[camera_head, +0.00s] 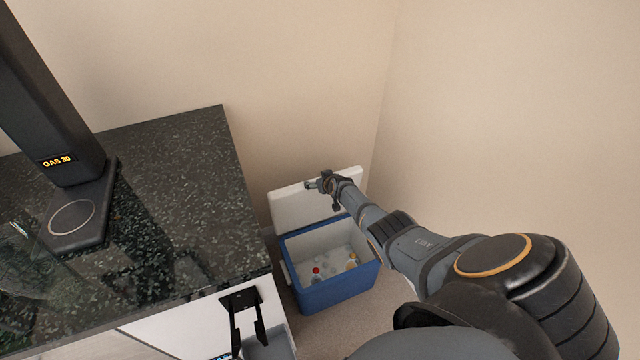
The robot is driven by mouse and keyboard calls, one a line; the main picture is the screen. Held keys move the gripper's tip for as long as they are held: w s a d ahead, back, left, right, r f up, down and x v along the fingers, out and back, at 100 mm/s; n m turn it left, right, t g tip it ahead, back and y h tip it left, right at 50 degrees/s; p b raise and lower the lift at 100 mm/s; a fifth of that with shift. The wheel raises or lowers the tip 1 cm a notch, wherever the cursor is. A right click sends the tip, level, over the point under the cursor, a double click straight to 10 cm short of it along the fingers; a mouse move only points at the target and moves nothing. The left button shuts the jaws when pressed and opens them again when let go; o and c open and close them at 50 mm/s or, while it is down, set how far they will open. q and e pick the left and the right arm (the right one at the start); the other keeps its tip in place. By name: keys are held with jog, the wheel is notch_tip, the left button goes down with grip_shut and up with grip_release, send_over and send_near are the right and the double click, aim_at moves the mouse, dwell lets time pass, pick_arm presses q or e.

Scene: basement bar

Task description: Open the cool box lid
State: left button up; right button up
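The cool box (340,290) is blue with a white inside and stands on the floor beyond the counter. Its white lid (290,207) is raised and tilted back towards the wall, so the box is open. Several small round items, including a red one (316,271), show inside. My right gripper (321,194) is at the inner face of the lid, its fingers spread apart and nothing held between them. I cannot tell whether it touches the lid. My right forearm covers part of the lid and the box's right side.
A dark speckled counter (180,200) fills the left, with a black column-like device (70,130) on it. Beige walls close off the back and right. Little floor (318,326) shows around the box.

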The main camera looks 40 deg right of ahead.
jog(key=shift+s+a+f, duration=0.1)
jog(key=shift+a+f, duration=0.1)
jog(key=o, duration=1.4)
pick_arm(q)
jog(key=shift+w+a, duration=0.15)
jog(key=shift+w, duration=0.3)
pick_arm(e)
jog(key=shift+o, duration=0.6)
jog(key=shift+d, duration=0.1)
pick_arm(q)
jog(key=shift+s, duration=0.15)
pick_arm(e)
jog(key=v, duration=1.2)
pick_arm(q)
jog(key=shift+r, duration=0.1)
pick_arm(e)
jog(key=shift+d, duration=0.1)
